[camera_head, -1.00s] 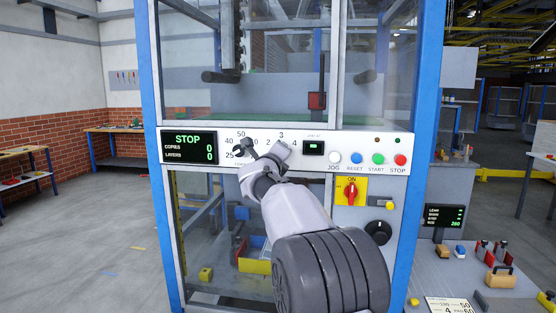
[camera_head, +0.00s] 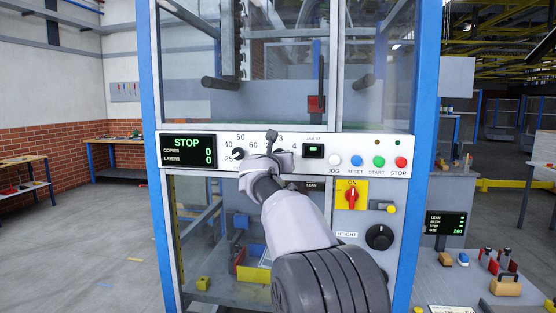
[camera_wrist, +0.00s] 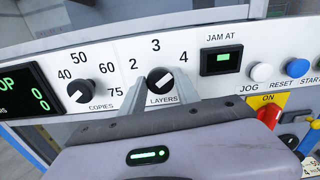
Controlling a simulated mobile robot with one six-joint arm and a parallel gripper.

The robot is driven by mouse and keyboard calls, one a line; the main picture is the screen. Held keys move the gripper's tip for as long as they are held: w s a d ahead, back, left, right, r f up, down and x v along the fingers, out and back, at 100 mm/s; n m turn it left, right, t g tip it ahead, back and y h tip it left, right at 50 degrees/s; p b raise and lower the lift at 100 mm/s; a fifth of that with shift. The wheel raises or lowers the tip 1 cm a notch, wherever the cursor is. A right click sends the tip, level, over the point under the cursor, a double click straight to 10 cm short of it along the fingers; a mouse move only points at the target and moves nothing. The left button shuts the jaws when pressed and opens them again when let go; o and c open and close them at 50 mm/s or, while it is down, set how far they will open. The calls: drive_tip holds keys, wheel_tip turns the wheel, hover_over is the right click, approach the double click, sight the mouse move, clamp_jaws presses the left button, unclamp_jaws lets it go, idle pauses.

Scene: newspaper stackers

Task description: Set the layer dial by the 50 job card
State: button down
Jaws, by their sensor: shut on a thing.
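The layer dial (camera_wrist: 161,80), a black knob with a white mark, is labelled LAYERS under the numbers 2, 3 and 4. Its mark slants up to the right, on the side of the 4. My gripper (camera_wrist: 163,88) has its fingers on both sides of this knob and is shut on it. In the head view my gripper (camera_head: 270,157) is at the panel and hides the layer dial. The display (camera_head: 188,150) reads STOP, copies 0, layers 0. A card (camera_head: 452,308) shows only its top edge at the bottom right; its writing is cut off.
A lit JAM AT window (camera_wrist: 222,60) and the JOG button (camera_wrist: 262,72) are to the right. A red switch (camera_head: 351,194) and black height knob (camera_head: 379,237) sit lower right.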

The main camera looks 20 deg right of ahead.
drive_tip(key=shift+m, duration=0.6)
drive_tip(key=c, duration=0.9)
unclamp_jaws()
drive_tip(key=b+v, duration=0.3)
drive_tip(key=v, duration=1.4)
drive_tip(key=shift+s+a, duration=0.2)
